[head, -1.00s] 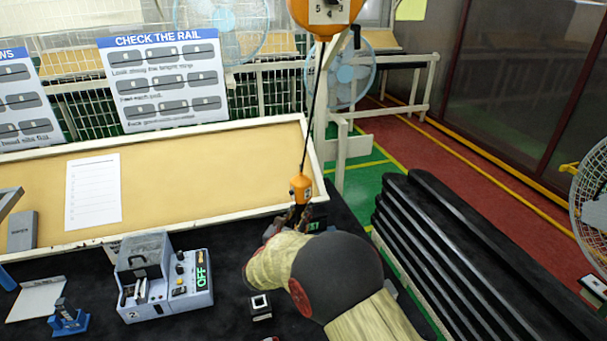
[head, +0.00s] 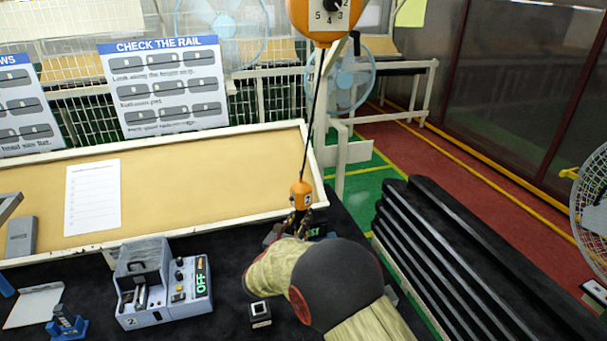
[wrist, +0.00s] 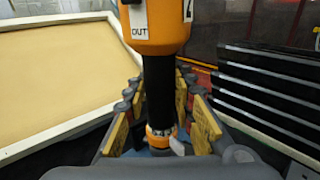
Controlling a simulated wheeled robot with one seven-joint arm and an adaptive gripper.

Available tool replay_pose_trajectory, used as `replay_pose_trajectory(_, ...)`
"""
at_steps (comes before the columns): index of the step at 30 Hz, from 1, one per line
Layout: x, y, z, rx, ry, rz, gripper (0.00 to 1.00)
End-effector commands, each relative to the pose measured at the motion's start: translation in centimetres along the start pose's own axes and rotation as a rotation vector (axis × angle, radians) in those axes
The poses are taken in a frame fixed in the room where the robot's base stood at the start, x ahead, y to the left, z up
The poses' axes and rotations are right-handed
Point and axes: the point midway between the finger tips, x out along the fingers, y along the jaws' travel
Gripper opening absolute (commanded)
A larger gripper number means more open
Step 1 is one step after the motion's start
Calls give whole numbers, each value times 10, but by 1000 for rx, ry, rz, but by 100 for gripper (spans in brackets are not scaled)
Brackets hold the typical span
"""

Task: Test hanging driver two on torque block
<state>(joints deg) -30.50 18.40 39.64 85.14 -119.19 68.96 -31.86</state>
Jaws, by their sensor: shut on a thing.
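The hanging driver two (head: 301,195) is orange with a 2 on it and hangs upright on a dark cord. My gripper (head: 296,222) is around its dark lower part, partly hidden behind my arm. In the wrist view, the fingers of my gripper (wrist: 160,90) stand on both sides of the black shaft below the orange driver body (wrist: 155,25), shut on it. The driver's lower end has an orange and metal collar (wrist: 159,138). A dark block with a green display (head: 314,232), probably the torque block, is mostly hidden behind gripper and arm. I cannot tell whether the driver's tip touches it.
A blue-grey control box (head: 165,285) marked 2 shows OFF in green. A small dark block with a white square top (head: 260,311) stands left of my arm. A tan board with a white rim (head: 220,136) lies behind. Black stacked rails (head: 450,270) fill the right.

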Motion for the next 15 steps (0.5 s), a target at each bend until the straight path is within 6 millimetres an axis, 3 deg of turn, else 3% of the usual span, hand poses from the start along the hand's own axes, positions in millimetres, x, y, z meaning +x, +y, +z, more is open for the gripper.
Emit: replay_pose_trajectory(15, 0, 0, -8, -1, 1, 0, 0)
